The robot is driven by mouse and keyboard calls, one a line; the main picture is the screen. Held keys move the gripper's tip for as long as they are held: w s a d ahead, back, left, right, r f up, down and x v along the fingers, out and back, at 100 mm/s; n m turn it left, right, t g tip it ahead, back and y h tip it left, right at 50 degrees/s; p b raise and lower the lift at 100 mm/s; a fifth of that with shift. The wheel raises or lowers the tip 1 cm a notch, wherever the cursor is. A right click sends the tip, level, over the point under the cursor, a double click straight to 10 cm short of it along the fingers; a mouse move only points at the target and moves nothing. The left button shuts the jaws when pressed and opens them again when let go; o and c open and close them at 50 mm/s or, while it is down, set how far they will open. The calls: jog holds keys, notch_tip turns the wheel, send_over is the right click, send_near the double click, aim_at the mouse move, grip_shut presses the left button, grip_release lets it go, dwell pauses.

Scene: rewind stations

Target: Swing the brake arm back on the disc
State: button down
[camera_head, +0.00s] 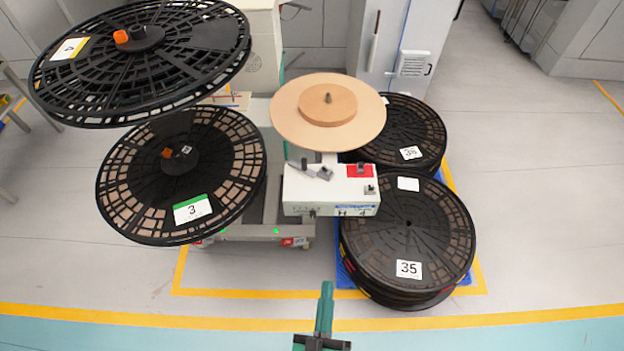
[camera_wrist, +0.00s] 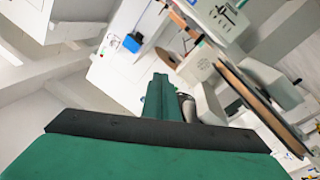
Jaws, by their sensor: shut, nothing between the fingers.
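The tan disc (camera_head: 287,118), with a smaller hub and a dark spindle, sits above a white control box (camera_head: 305,195). It shows nearly edge-on in the wrist view (camera_wrist: 262,108). The brake arm (camera_head: 311,170) looks like a short grey lever on top of the box, below the disc's near rim. It appears swung away from the disc, though its exact gap is hard to judge. My green gripper (camera_head: 326,290) is shut and empty, in front of the box and well short of it. Its fingers also show in the wrist view (camera_wrist: 162,98); the brake arm is not clear there.
Two large black reels (camera_head: 140,70) (camera_head: 150,205) stand left of the box. Stacked black reels (camera_head: 385,245) lie on a blue pallet (camera_head: 347,282) at the right, close to the box. A red-plated switch (camera_head: 361,170) is on the box. The floor in front is clear.

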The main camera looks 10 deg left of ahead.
jog(key=s+d+r+m+g+h, duration=0.1)
jog(key=s+r+m+g, duration=0.1)
jog(key=s, duration=0.3)
jog(key=s+d+r+m+g+h, duration=0.1)
jog(key=s+r+m, duration=0.1)
jog(key=s+m, duration=0.3)
jog(key=shift+s+r+g, duration=0.3)
jog(key=shift+s+g, duration=0.1)
jog(key=shift+s, duration=0.15)
jog(key=shift+w+d, duration=0.1)
